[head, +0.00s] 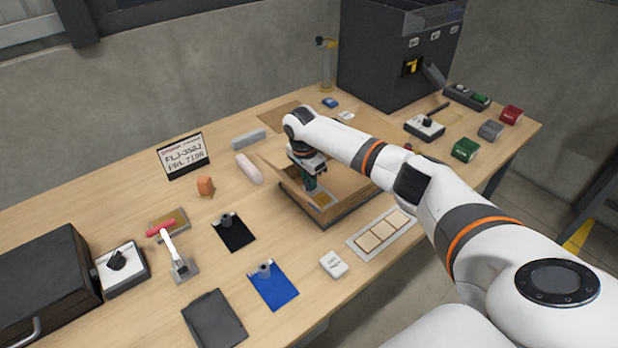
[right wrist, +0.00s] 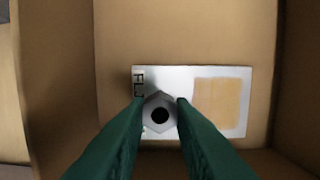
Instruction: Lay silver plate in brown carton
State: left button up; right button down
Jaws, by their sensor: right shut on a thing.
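The brown carton (head: 338,213) stands open on the table, and its inside walls and floor (right wrist: 200,35) fill the right wrist view. My right gripper (head: 309,184) reaches down into the carton. Its green fingers (right wrist: 160,112) are shut on the hexagonal knob of the silver plate (right wrist: 182,80). The plate has black lettering at its left and a tan square at its right. It is inside the carton, near the lower wall in the right wrist view. I cannot tell whether it touches the carton floor. My left gripper is not in view.
A black plate (head: 233,234) and a blue plate (head: 270,288), each with a knob, lie left of the carton. A tray with tan squares (head: 364,245) lies in front of it. A pink block (head: 249,169) lies behind left. A dark machine (head: 385,60) stands at the back.

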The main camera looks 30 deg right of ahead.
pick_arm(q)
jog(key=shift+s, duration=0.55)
pick_arm(e)
jog(key=c, duration=1.3)
grip_release()
jog(key=shift+o, duration=0.2)
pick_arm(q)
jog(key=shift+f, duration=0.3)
pick_arm(e)
notch_tip(320, 180, up, 12)
jog(key=a, duration=0.1)
jog(key=shift+a, duration=0.25)
